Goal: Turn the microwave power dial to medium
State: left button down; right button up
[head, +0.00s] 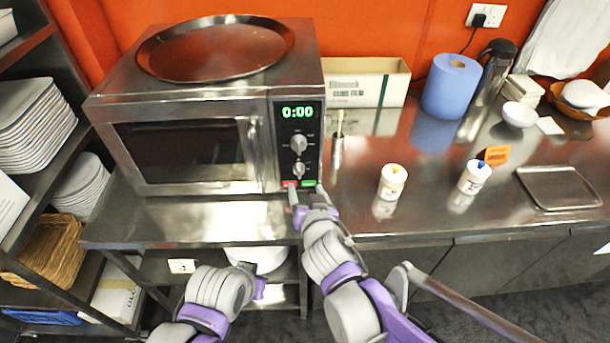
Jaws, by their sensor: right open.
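The steel microwave (190,105) stands on the counter at left, its door shut. Its control panel on the right side has a green display (297,112) reading 0:00, an upper dial (298,144) and a lower dial (299,170). The dial labels are too small to read. My right gripper (304,190) is open and empty at the foot of the panel, just below the lower dial. Its fingertips are near the red and green buttons; I cannot tell whether they touch.
A round tray (215,48) lies on the microwave. Right of it stand a carton (365,82), a brush-like utensil (338,150), a blue paper roll (451,87), a flask (487,90) and two white tubs (392,182). Shelves with plates (35,125) stand at left.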

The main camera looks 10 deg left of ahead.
aim_at(300, 174)
jog(key=x, duration=0.9)
jog(key=shift+w+f, duration=0.1)
jog(key=shift+w, duration=0.05)
grip_shut()
